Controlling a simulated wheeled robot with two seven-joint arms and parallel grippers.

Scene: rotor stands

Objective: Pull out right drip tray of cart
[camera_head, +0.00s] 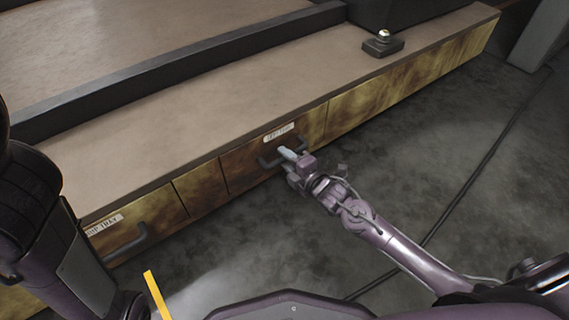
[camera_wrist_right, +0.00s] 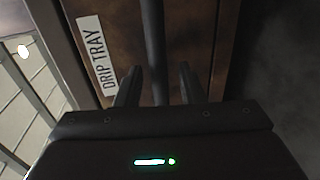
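The right drip tray (camera_head: 240,175) is a brown drawer front in the cart's side, flush with its neighbours, with a white label (camera_head: 279,132) above a dark bar handle (camera_head: 264,162). My right gripper (camera_head: 285,154) is at this handle. In the right wrist view the handle (camera_wrist_right: 153,45) runs between the two fingers of my right gripper (camera_wrist_right: 158,86), with a gap on the right side, so the gripper is open around the bar. The label there reads "DRIP TRAY" (camera_wrist_right: 97,55). My left arm shows at the left edge, but its gripper is out of view.
Another drip tray (camera_head: 160,228) with its own handle is at the lower left. The cart's top (camera_head: 190,110) is a tan ledge with a dark raised rail. The grey floor (camera_head: 410,130) beside the cart is open, with a dark cable (camera_head: 478,172) across it.

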